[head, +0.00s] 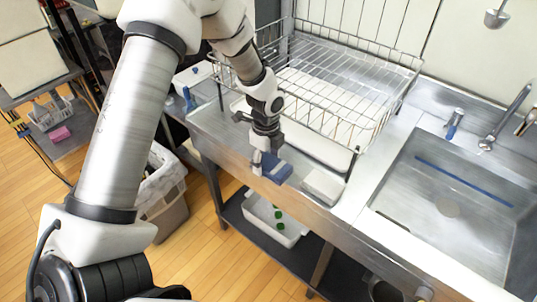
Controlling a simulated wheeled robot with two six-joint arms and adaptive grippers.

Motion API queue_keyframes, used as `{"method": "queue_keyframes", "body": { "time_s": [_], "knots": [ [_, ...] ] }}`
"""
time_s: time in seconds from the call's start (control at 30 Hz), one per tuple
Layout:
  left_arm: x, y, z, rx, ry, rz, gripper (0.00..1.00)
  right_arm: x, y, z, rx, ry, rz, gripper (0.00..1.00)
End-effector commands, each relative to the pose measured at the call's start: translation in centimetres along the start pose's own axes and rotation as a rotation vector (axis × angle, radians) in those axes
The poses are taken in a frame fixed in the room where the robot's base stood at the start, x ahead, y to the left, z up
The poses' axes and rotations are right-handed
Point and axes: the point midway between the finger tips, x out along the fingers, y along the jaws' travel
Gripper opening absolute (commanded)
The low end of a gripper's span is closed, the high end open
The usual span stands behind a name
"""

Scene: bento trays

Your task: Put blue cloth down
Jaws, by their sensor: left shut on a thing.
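A small folded blue cloth (277,171) is at the tip of my left gripper (266,158), near the front edge of the steel counter. My left gripper points down and is shut on the cloth. Whether the cloth touches the counter I cannot tell. A pale flat block (323,186) lies on the counter just right of the cloth. My right gripper is not in view.
A wire dish rack (368,91) stands behind the cloth. A steel sink (448,226) with a tap (506,117) is at right. Below the counter, a white tray (293,235) holds green items. A bin (165,212) stands left.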

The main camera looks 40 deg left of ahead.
Motion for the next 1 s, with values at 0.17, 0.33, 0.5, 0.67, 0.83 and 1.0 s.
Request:
{"method": "queue_keyframes", "body": {
  "time_s": [0.17,0.33,0.5,0.67,0.83,1.0],
  "knots": [
    [0.1,-2.3,1.3,-0.001,-0.001,-0.001,0.29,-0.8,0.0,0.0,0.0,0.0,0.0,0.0],
    [2.2,-3.0,1.8,0.001,0.0,0.006,0.29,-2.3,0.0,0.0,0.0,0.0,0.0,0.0],
    [3.5,-3.1,1.8,0.0,0.0,0.0,0.29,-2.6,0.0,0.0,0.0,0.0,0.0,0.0],
    [3.6,-3.1,1.8,0.001,0.0,0.0,0.29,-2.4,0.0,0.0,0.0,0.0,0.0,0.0],
    [3.9,-3.1,1.8,0.001,0.0,0.0,0.84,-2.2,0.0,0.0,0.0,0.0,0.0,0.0],
    [3.9,-3.1,1.8,0.001,0.0,0.0,0.92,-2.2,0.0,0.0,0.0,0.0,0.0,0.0]
  ]
}}
